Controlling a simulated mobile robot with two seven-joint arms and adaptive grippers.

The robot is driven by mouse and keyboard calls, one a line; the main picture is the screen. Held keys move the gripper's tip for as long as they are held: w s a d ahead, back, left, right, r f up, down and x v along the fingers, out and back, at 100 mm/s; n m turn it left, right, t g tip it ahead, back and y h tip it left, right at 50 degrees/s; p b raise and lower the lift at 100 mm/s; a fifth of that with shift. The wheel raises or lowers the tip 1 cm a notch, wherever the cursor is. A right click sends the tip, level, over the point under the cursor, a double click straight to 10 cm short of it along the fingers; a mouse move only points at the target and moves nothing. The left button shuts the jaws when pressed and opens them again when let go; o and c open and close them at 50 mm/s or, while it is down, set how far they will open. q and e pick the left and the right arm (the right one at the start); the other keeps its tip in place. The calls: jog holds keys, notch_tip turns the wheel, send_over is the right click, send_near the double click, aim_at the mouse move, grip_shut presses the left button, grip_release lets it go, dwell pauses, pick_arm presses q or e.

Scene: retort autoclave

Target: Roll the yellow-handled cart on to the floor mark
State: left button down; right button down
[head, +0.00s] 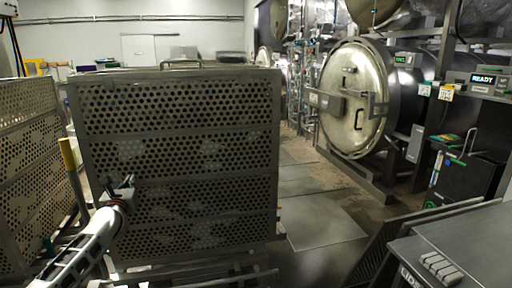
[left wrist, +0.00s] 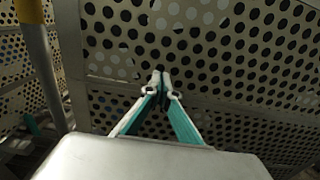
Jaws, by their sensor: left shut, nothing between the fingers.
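A large cart carrying a perforated metal crate (head: 180,185) stands in front of me. A post with a yellow handle (head: 68,153) rises at its left side; the yellow part also shows at the upper left of the left wrist view (left wrist: 29,12). My left gripper (head: 126,186) is in front of the crate's left part, right of the yellow handle and apart from it. In the left wrist view its fingertips (left wrist: 160,76) are shut together, empty, close to the perforated wall. Whether they touch it I cannot tell. My right gripper is not in view. No floor mark shows clearly.
Another perforated crate (head: 25,170) stands close at the left. Flat grey plates (head: 322,222) lie on open floor to the right. A round autoclave door (head: 352,100) stands behind them. A dark bin (head: 465,175) and a grey table (head: 465,245) are at the right.

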pick_arm(q)
jog(key=shift+w+a+r, duration=0.1)
jog(key=shift+a, duration=0.05)
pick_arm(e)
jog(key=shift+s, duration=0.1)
pick_arm(q)
jog(key=b+x, duration=0.2)
jog(key=x, duration=0.1)
jog(key=shift+w, duration=0.3)
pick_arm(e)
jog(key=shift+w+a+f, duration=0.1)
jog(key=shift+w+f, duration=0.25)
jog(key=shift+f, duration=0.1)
pick_arm(q)
jog(key=shift+b, duration=0.3)
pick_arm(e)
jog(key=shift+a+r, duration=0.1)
